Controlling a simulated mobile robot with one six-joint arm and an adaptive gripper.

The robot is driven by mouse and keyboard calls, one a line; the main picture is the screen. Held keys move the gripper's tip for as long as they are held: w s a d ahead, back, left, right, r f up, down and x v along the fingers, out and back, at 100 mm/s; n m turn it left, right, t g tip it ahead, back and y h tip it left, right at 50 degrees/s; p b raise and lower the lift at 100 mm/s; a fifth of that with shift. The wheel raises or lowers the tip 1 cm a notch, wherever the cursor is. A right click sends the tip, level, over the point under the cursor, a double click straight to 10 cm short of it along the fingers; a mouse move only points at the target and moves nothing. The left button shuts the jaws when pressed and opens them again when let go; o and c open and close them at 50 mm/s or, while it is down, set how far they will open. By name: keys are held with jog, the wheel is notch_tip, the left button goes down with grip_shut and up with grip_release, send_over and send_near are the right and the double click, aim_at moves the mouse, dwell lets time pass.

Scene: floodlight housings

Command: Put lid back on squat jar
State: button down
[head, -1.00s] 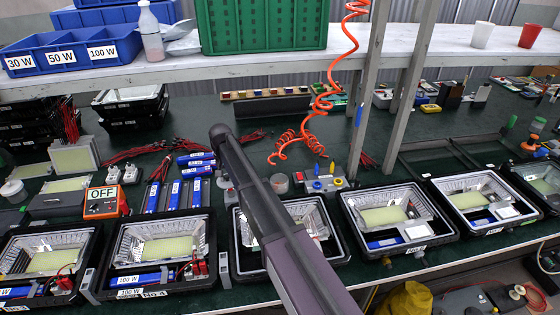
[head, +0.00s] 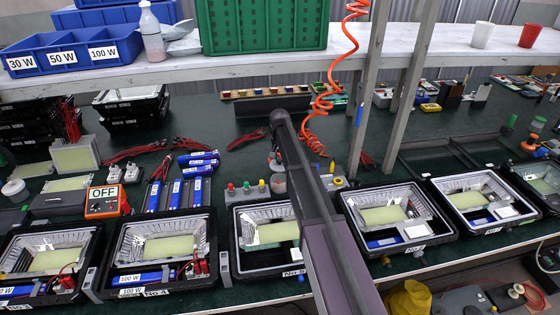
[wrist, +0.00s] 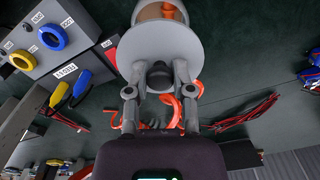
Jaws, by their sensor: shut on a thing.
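My gripper (wrist: 159,76) is shut on the dark knob of a round grey lid (wrist: 160,48) in the wrist view. One finger stands on each side of the knob. A clear jar (wrist: 160,12) with orange-brown contents shows just beyond the lid, cut off by the top edge. I cannot tell whether the lid touches the jar. In the head view, a squat clear jar (head: 278,184) stands on the green bench behind the middle housing, beside my arm.
A grey block with yellow and blue rings (wrist: 52,40) is near the jar in the wrist view. Coloured knobs (head: 246,186) stand left of the jar. An orange coiled hose (head: 312,140) hangs behind. Floodlight housings (head: 160,247) line the front. Red leads (wrist: 245,112) lie on the bench.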

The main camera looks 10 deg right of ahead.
jog(key=shift+f, duration=0.15)
dwell(0.3)
jog(key=shift+f+b, duration=3.05)
jog(key=shift+b, duration=0.2)
jog(key=shift+f, duration=0.15)
dwell(0.4)
jog(key=shift+c, duration=2)
grip_release()
jog(key=o, duration=0.4)
